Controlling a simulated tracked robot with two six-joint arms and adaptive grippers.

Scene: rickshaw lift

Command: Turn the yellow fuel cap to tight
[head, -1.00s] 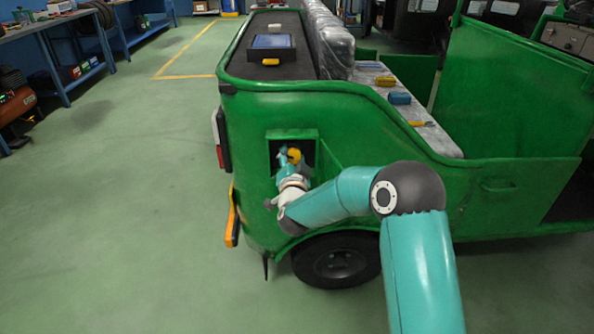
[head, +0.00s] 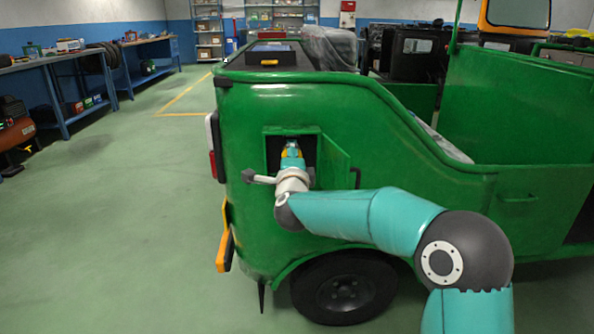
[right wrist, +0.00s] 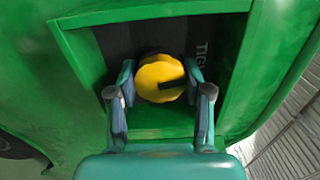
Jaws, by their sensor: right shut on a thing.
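The yellow fuel cap (right wrist: 158,78) sits in the dark recess of the green vehicle side. It is round with a scalloped edge, and a dark mark on its face points right, towards partly hidden lettering that starts "TIG" (right wrist: 204,60). My right gripper (right wrist: 161,76) is shut on the cap, one finger on each side of it. In the head view my right gripper (head: 291,158) reaches into the recess and hides most of the cap. My left gripper is in no view.
The open green flap (head: 336,160) stands right of the recess, close to my right wrist. The recess frame (right wrist: 235,85) surrounds the fingers. A wheel (head: 345,290) is below. Clear floor (head: 130,220) lies to the left.

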